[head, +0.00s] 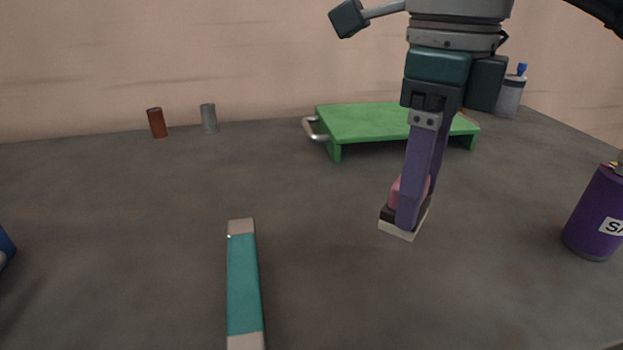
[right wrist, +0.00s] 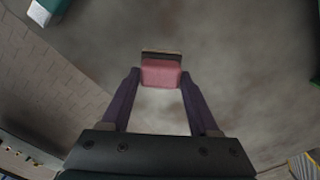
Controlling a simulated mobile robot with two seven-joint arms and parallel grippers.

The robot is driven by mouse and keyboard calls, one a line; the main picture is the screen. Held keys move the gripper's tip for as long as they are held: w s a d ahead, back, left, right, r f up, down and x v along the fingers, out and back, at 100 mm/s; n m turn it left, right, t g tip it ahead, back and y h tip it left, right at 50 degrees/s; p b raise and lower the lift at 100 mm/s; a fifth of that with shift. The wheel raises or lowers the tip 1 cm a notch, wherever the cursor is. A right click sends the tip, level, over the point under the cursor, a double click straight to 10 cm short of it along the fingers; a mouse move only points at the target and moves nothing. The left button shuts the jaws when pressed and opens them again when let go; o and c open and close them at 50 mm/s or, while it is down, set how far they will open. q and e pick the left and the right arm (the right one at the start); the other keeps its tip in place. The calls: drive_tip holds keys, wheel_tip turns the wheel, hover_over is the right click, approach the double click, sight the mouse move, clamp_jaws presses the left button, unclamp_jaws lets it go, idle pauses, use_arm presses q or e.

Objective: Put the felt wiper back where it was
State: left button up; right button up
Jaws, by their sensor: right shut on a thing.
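The felt wiper (head: 404,222) has a pink grip, a dark layer and a pale base. My right gripper (head: 410,215) points down and is shut on the wiper's pink grip. In the right wrist view the wiper (right wrist: 162,72) sits between the two fingertips (right wrist: 160,78), which press on its sides. Part of the pink grip is hidden by a finger in the head view. I cannot tell whether the pale base touches the table or hangs just above it. My left gripper is not in view.
A green low stand (head: 360,122) with a metal handle is behind the wiper. A teal bar with pale ends (head: 243,285) lies front left. A purple can (head: 598,212) stands right. Brown (head: 157,123) and grey (head: 208,118) cylinders and a grey cup (head: 509,97) stand at the back.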

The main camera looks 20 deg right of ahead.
wheel_tip(320, 180, down, 5)
drive_tip(key=shift+f+b, duration=0.1)
drive_tip(key=shift+b, duration=0.2)
drive_tip(key=o, duration=1.3)
